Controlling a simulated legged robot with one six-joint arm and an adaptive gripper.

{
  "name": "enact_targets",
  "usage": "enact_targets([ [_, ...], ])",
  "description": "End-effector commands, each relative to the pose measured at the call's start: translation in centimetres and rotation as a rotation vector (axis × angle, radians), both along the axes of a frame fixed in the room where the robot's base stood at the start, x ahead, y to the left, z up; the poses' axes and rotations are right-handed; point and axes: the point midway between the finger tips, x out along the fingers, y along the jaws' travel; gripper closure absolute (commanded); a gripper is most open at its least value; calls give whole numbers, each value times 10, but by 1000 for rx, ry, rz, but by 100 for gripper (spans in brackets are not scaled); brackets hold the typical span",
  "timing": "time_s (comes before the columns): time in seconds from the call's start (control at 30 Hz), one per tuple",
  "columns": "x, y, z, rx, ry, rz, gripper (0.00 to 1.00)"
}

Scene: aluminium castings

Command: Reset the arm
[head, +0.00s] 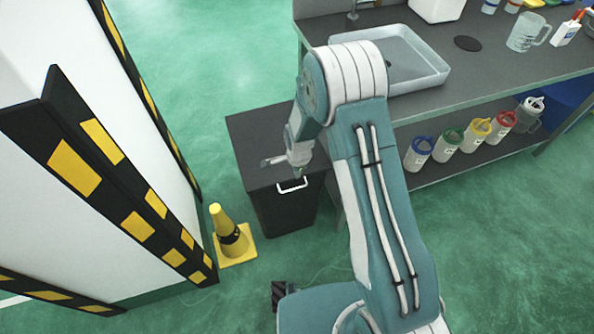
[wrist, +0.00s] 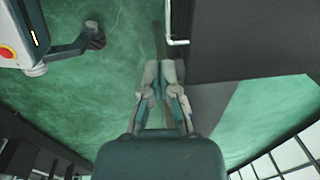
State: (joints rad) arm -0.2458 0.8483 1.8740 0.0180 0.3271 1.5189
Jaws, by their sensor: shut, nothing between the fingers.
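My arm (head: 375,200) is folded up in the head view, rising from the base and bending down at the elbow. My gripper (wrist: 163,72) shows in the wrist view with its two fingertips together and nothing between them. In the head view the gripper end hangs in front of the dark cabinet (head: 260,130), near its white handle (head: 292,186); the fingertips are hard to make out there. In the wrist view the handle (wrist: 178,42) lies just beyond the fingertips. I cannot tell whether they touch.
A yellow cone (head: 230,238) stands left of the cabinet, beside a white pillar with black-and-yellow guards (head: 110,160). A workbench (head: 470,75) with a sink tray (head: 425,65) stands at right, several colour-lidded jugs (head: 448,145) on its lower shelf. Green floor is clear at lower right.

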Motion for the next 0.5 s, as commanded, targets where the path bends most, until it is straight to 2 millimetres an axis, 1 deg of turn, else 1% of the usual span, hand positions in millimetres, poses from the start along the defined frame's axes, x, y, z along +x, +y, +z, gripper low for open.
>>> enact_targets([
  [0.1,-1,0,5,0,-1,1,100],
  [0.27,-1,-1,6,1,-1,1,100],
  [0.33,0,-2,9,2,-4,6,100],
  [0.37,0,-3,13,2,-8,12,100],
  [0.43,2,-6,30,2,-20,41,100],
  [0.47,2,-7,40,2,-28,58,100],
  [0.5,3,-10,55,-1,-40,86,100],
])
